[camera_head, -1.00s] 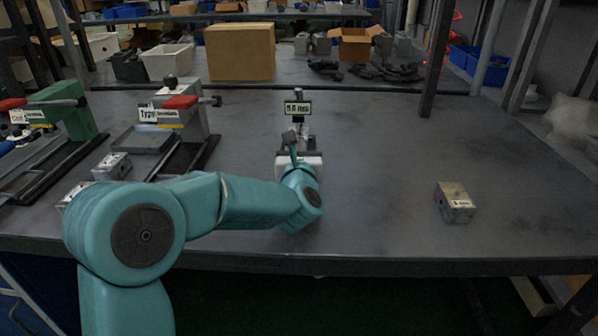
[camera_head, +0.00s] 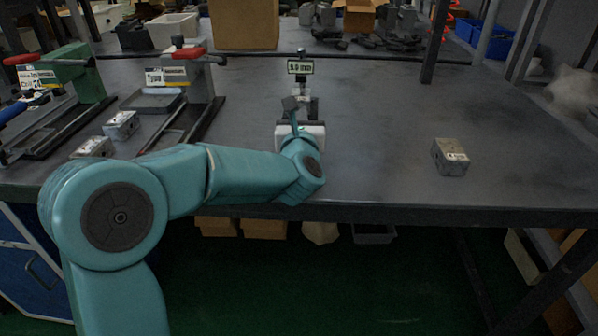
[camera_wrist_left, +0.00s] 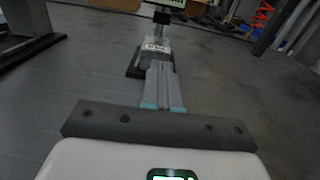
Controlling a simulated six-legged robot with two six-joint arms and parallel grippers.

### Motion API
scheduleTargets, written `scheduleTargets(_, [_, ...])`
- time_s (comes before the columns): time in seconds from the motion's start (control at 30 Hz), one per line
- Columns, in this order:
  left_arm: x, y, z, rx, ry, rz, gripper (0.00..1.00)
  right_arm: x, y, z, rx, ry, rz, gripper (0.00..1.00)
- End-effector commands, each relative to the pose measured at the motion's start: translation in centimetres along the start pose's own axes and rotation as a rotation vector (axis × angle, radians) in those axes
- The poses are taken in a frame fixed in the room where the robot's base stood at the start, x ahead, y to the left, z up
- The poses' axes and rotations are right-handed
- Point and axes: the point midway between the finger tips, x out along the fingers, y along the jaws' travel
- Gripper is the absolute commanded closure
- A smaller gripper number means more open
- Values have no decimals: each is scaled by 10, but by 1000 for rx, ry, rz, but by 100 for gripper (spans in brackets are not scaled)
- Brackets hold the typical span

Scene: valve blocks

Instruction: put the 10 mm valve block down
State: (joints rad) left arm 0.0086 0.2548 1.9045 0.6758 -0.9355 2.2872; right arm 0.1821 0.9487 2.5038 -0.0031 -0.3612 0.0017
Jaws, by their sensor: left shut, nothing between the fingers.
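My left gripper (camera_head: 304,104) reaches forward over the table. In the left wrist view its fingers (camera_wrist_left: 160,68) are together with nothing between them. Just beyond the tips stands a small gauge with a display (camera_head: 300,67); its reading is too blurred to be sure of. A pale, labelled piece (camera_wrist_left: 156,46) sits low on the gauge, apart from or only just at the fingertips; I cannot tell which. A grey metal valve block (camera_head: 450,157) lies alone on the right. Two more blocks, a rear one (camera_head: 121,125) and a front one (camera_head: 92,147), lie on the left. Their sizes are unreadable.
A green-bodied fixture (camera_head: 82,78) and a grey fixture (camera_head: 190,80) with red handles stand at the left. A cardboard box (camera_head: 245,22) and dark parts (camera_head: 390,40) are at the back. The table (camera_head: 380,130) is clear between the gauge and the right block.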

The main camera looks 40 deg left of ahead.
Motion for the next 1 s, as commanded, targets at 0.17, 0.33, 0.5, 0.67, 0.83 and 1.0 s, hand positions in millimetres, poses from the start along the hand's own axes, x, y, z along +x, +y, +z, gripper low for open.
scheduleTargets(0.17, [-35,0,0,0,1,-3,100,0,0,0,-1,1,0,100])
scheduleTargets(0.33, [-81,-1,1,-1,0,-5,100,-1,0,0,-1,0,0,100])
scheduleTargets(0.5, [-126,-1,1,0,0,-5,100,-2,-1,0,-2,-1,0,100])
scheduleTargets(0.67, [-159,-1,1,-1,-1,-3,100,-3,-2,1,-3,-2,0,100])
scheduleTargets(0.83, [-176,0,0,1,1,-1,100,-4,-2,1,-4,-2,0,100])
scheduleTargets(1.0, [-179,0,0,1,0,1,100,-4,-2,1,-4,-3,0,100])
